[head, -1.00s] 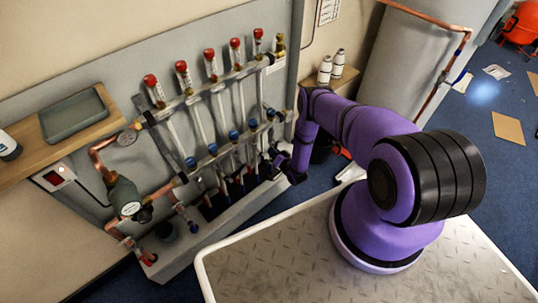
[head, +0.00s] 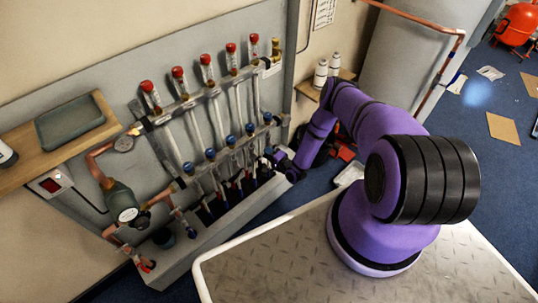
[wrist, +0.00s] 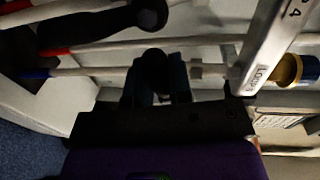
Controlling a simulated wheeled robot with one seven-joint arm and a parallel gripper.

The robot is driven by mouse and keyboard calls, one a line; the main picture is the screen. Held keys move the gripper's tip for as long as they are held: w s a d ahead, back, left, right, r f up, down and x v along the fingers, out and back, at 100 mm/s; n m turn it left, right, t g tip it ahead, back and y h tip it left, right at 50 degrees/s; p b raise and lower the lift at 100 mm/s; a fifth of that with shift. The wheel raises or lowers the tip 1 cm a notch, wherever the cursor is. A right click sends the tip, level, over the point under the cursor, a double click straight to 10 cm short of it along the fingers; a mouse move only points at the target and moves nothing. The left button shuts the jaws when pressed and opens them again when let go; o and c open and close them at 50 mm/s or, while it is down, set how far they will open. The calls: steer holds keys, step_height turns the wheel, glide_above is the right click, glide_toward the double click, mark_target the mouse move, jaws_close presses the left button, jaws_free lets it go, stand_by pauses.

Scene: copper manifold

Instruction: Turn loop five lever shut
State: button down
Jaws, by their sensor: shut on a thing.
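The copper manifold stands against the grey back panel, with its upper rail (head: 212,92) carrying red-capped flow meters and its lower rail (head: 205,165) carrying blue caps. In the wrist view, a rail end (wrist: 272,42) is marked "Loop 5". The loop five lever (wrist: 156,68) shows as a dark rounded shape beside that rail, between my fingers. My gripper (wrist: 157,88) is shut on it, and the fingers hide much of it. In the head view, my gripper (head: 273,157) is at the right end of the lower rail, small and dark; the lever's angle cannot be told there.
Pale pipes with red and blue bands (wrist: 75,72) run close to my gripper. White bottles (head: 321,73) stand on a shelf to the right.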

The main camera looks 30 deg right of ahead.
steer(key=shift+r+m, duration=0.15)
steer(key=shift+m, duration=0.15)
stand_by(0.4)
steer(key=c, duration=1)
jaws_free()
steer(key=shift+c, duration=0.2)
steer(key=v, duration=1)
steer(key=shift+s+d, duration=0.25)
steer(key=shift+s, duration=0.1)
steer(key=shift+s, duration=0.15)
